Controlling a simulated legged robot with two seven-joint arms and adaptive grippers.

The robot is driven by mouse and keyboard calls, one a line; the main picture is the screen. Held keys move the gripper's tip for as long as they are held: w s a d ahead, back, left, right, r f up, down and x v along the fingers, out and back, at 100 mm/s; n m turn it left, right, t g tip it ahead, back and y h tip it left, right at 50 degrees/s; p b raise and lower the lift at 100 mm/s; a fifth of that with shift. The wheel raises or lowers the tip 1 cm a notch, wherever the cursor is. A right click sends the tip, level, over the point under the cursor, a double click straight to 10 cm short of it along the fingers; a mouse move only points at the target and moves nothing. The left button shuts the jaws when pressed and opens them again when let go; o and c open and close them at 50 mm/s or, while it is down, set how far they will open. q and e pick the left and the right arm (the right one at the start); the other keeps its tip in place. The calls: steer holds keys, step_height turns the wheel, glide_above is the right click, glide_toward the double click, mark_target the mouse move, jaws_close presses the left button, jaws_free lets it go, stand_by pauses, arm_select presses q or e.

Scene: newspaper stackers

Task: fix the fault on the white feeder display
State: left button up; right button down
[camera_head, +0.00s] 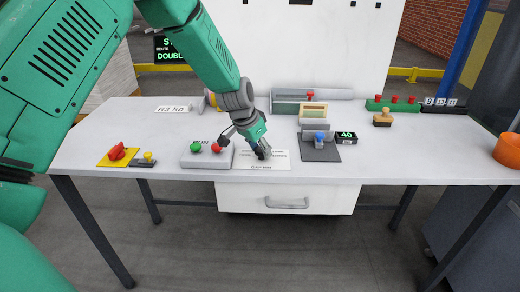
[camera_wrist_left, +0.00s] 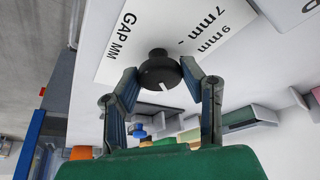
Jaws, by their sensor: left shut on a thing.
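A black display (camera_head: 174,50) at the back left shows green text with "DOUBLE" readable; my arm partly covers it. My left gripper (camera_head: 262,152) reaches down to a white plate (camera_head: 280,163) at the table's front middle. In the left wrist view, the plate (camera_wrist_left: 115,55) reads "GAP MM", "7 mm" and "9 mm". It carries a round black knob (camera_wrist_left: 160,80) with a white pointer mark. The left gripper's fingers (camera_wrist_left: 160,70) stand on both sides of the knob and are shut on it. My right gripper is not in view.
A grey box with green and red buttons (camera_head: 206,160) stands just left of the plate. A grey block with a blue knob (camera_head: 320,145) and a small display reading "40" (camera_head: 346,138) stand to the right. An orange round thing (camera_head: 507,150) is at the right edge.

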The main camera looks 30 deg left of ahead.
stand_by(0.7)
arm_select(q)
steer(key=o, duration=1)
steer(key=shift+o, duration=0.7)
steer(key=shift+w+f, duration=0.1)
steer(key=shift+w, duration=0.05)
steer(key=v, duration=1.2)
